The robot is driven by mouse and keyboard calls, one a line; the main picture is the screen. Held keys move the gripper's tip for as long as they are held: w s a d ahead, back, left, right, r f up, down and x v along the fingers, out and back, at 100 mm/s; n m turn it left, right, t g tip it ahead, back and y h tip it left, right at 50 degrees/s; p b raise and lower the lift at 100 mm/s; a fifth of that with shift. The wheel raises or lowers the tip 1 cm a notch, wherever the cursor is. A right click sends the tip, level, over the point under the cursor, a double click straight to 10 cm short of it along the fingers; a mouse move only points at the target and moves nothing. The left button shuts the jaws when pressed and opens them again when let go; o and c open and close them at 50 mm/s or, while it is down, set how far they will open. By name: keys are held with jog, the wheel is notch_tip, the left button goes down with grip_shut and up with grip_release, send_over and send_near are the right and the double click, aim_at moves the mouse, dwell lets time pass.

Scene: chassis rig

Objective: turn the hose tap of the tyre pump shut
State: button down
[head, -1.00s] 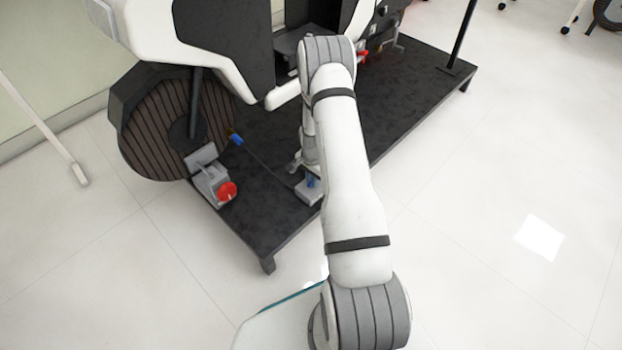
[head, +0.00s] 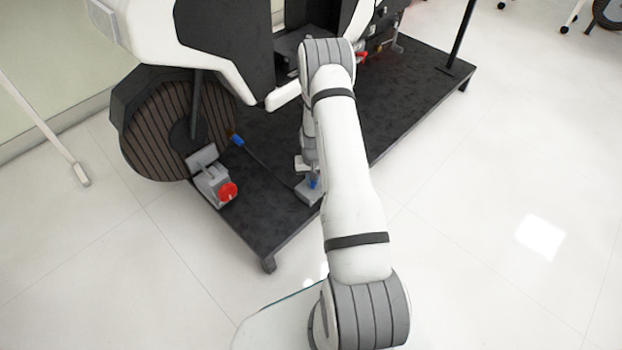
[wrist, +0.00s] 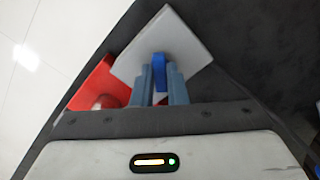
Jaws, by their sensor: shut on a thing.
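The tyre pump (head: 306,195) is a small grey box near the front edge of the black platform, partly hidden by my arm in the head view. Its blue hose tap (head: 313,183) stands on top. In the wrist view the pump's pale grey top (wrist: 187,43) fills the upper middle, with the blue tap (wrist: 159,72) standing out from it. My gripper (wrist: 158,80) is shut on the tap, one blue-grey finger on each side. In the head view my gripper comes down over the pump, its fingertips mostly hidden.
A dark hose runs from the pump to a blue fitting (head: 237,140) near the wheel (head: 150,130). A red part (wrist: 92,85) lies close beside the pump. The platform (head: 265,225) is clear between them.

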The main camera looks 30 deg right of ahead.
aim_at(312, 181)
jog(key=n, duration=0.4)
jog(key=shift+w+d+r, duration=0.1)
jog(key=shift+w+d, duration=0.05)
jog(key=shift+d, duration=0.1)
jog(key=shift+w+n, duration=0.1)
jog(key=shift+n, duration=1.7)
jog(key=shift+a+n, duration=0.1)
jog(key=shift+n, duration=0.2)
jog(key=c, duration=1.4)
grip_release()
jog(key=shift+a+p, duration=0.1)
jog(key=shift+p, duration=0.2)
jog(key=shift+c, duration=0.2)
jog(key=shift+r+p, duration=1.4)
jog(key=shift+r, duration=2.45)
